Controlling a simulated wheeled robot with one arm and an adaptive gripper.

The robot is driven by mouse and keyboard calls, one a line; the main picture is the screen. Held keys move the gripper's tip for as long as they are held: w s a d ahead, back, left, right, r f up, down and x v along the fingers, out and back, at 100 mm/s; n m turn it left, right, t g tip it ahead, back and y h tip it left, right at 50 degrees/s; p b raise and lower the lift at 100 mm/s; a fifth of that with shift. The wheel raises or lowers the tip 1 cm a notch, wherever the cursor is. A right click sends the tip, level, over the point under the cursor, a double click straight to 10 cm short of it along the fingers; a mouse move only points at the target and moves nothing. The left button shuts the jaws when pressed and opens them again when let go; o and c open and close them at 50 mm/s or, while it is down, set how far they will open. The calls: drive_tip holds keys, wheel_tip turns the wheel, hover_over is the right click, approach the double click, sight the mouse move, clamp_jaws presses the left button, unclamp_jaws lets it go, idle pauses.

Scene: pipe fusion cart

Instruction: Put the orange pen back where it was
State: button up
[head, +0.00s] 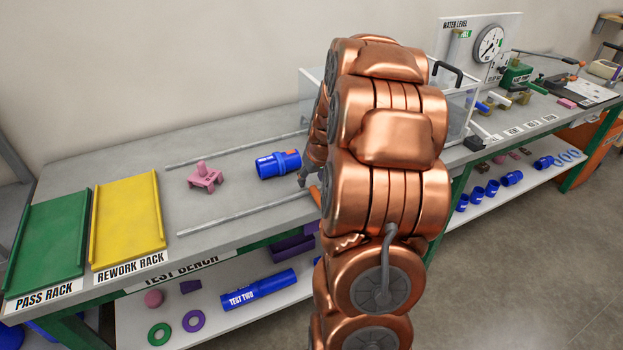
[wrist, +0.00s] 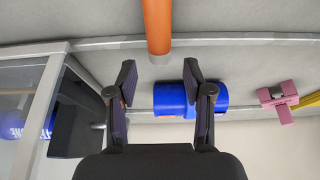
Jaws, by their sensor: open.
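The orange pen (wrist: 157,25) shows in the wrist view as a thick orange cylinder, entering from the top edge. Its near end lies between the lines of my fingers, just above the fingertips in the picture, and no finger touches it visibly. My gripper (wrist: 158,72) is open and empty. In the head view a short orange piece, likely the pen (head: 316,196), shows beside my gripper (head: 307,178), over the front rail. My arm hides the rest of it there.
A blue fitting with an orange band (head: 278,165) lies on the bench between two grey rails (head: 245,213), close to my gripper; a pink stand (head: 205,178) is left of it. Yellow (head: 128,220) and green (head: 48,240) racks are at left. A clear-walled tank (wrist: 28,85) is near my fingers.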

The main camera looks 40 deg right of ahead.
sight(320, 197)
drive_tip(key=b+v, duration=0.3)
drive_tip(key=v, duration=0.8)
drive_tip(key=s+a+f+n+g+y, duration=0.1)
drive_tip(key=s+a, duration=0.2)
drive_tip(key=a, duration=0.8)
drive_tip(key=s+a+f+n+g+y, duration=0.15)
drive_tip(key=s+a, duration=0.25)
drive_tip(key=a, duration=0.7)
drive_tip(key=s+a+f+g, duration=0.1)
drive_tip(key=s+a+g, duration=0.1)
drive_tip(key=s+a, duration=0.3)
drive_tip(key=s+a+f+n+g+h, duration=0.1)
drive_tip(key=s+a, duration=0.4)
drive_tip(key=s, duration=0.6)
drive_tip(key=shift+f+g, duration=0.25)
drive_tip(key=shift+g, duration=0.1)
drive_tip(key=shift+s+a+r, duration=0.1)
drive_tip(key=shift+a, duration=0.05)
